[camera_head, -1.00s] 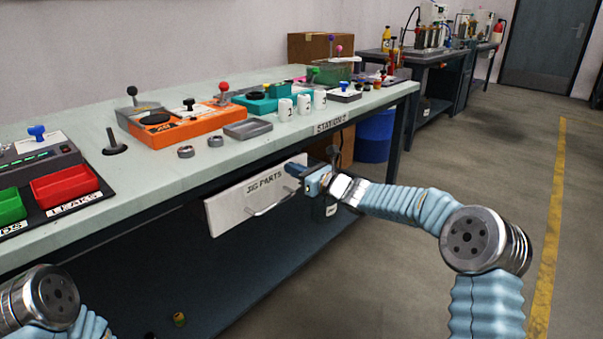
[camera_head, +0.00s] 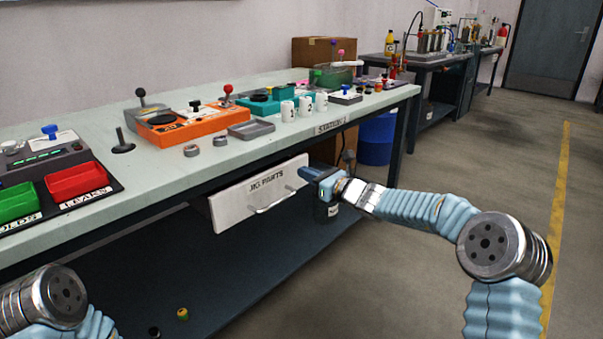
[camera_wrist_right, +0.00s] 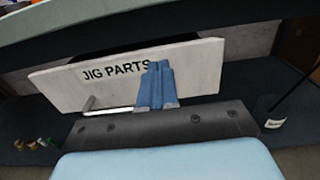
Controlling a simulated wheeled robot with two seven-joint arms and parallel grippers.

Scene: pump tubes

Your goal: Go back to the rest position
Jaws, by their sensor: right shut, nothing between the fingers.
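My right gripper (camera_head: 306,174) is in front of the right end of the white drawer front (camera_head: 237,206) marked JIG PARTS, under the table. In the right wrist view its blue fingers (camera_wrist_right: 157,84) are together and empty, and they cover part of the drawer front and the right end of its handle. The silver handle (camera_head: 272,203) shows free in the head view. A dark gap shows above the drawer front in the wrist view. Of my left arm only a joint and a sleeve show at the lower left; its gripper is out of view.
The table (camera_head: 290,144) carries an orange fixture (camera_head: 186,126), white numbered cups (camera_head: 304,106), a grey tray (camera_head: 250,129), and red (camera_head: 77,181) and green bins. A blue barrel (camera_head: 376,138) stands beyond the table's end. The floor to the right is open, with a yellow line (camera_head: 557,190).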

